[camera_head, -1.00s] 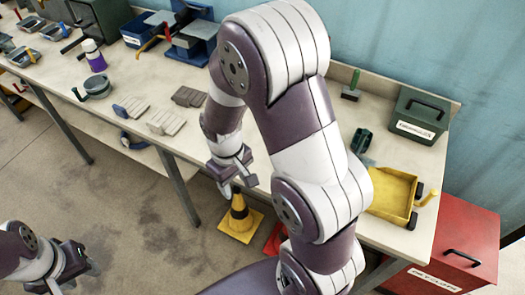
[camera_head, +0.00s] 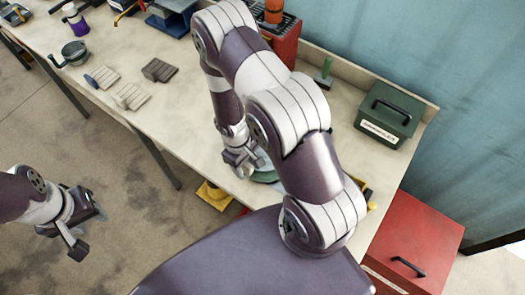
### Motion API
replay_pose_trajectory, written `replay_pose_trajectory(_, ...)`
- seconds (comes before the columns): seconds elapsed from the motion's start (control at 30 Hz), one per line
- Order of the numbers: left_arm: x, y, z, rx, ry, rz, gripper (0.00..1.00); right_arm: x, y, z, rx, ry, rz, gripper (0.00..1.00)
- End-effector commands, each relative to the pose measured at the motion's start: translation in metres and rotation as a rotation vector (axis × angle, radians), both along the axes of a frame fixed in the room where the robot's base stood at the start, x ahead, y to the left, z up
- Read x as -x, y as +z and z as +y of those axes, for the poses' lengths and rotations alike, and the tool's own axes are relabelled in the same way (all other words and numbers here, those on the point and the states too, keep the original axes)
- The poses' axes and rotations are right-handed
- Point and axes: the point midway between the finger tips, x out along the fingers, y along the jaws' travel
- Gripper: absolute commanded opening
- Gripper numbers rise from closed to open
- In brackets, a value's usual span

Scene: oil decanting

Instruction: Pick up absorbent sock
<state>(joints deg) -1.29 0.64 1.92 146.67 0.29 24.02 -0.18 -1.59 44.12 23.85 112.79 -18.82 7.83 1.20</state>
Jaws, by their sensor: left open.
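I cannot surely make out the absorbent sock. Several grey, ribbed, flat bundles lie on the bench at the left: one with a blue end (camera_head: 102,76), a pale one (camera_head: 131,96) and a darker one (camera_head: 160,70). My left gripper (camera_head: 84,224) is open and empty over the floor, left of the bench. My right gripper (camera_head: 243,162) is over the bench's front edge, close beside a partly hidden green item (camera_head: 266,176). Its fingers are too small and overlapped to judge, and no held object is clear.
A green box (camera_head: 388,112) and a green-handled brush (camera_head: 323,76) stand at the bench's back right. A red cabinet (camera_head: 415,235) stands at the lower right. A yellow cone base (camera_head: 213,195) shows below the bench edge. My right arm hides much of the bench's right end.

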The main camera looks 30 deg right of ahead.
Motion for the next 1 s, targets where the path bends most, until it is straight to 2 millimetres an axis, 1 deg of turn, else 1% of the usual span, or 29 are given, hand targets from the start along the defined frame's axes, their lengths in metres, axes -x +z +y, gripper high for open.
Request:
replay_pose_trajectory(0.07, 0.0, 0.0, 0.0, 0.0, 0.0, 0.0, 0.43, 0.0, 0.0, 0.0, 0.0, 0.0, 0.0, 0.51)
replay_pose_trajectory(0.17, 0.0, 0.0, 0.0, 0.0, 0.0, 0.0, 0.43, 0.0, 0.0, 0.0, 0.0, 0.0, 0.001, 0.23)
replay_pose_trajectory(0.2, 0.0, 0.0, 0.0, 0.0, 0.0, 0.0, 0.43, 0.001, 0.0, 0.0, 0.001, 0.0, 0.002, 0.1)
replay_pose_trajectory(0.23, 0.0, 0.0, 0.0, 0.0, 0.0, 0.0, 0.43, 0.001, 0.0, 0.0, 0.001, 0.0, 0.002, 0.0)
replay_pose_trajectory(0.73, 0.0, -0.001, 0.0, 0.0, 0.0, 0.0, 0.43, 0.0, 0.002, 0.0, 0.0, 0.0, 0.001, 0.0)
replay_pose_trajectory(0.87, 0.0, -0.001, 0.0, 0.0, 0.0, 0.0, 0.43, -0.001, 0.013, 0.0, 0.001, -0.001, -0.001, 0.0)
replay_pose_trajectory(0.97, 0.0, -0.003, 0.0, 0.0, 0.0, 0.0, 0.43, -0.001, 0.029, 0.0, 0.001, -0.001, -0.004, 0.0)
replay_pose_trajectory(1.0, 0.0, -0.004, 0.0, 0.0, 0.0, 0.0, 0.43, -0.001, 0.037, 0.0, 0.002, -0.001, -0.005, 0.0)
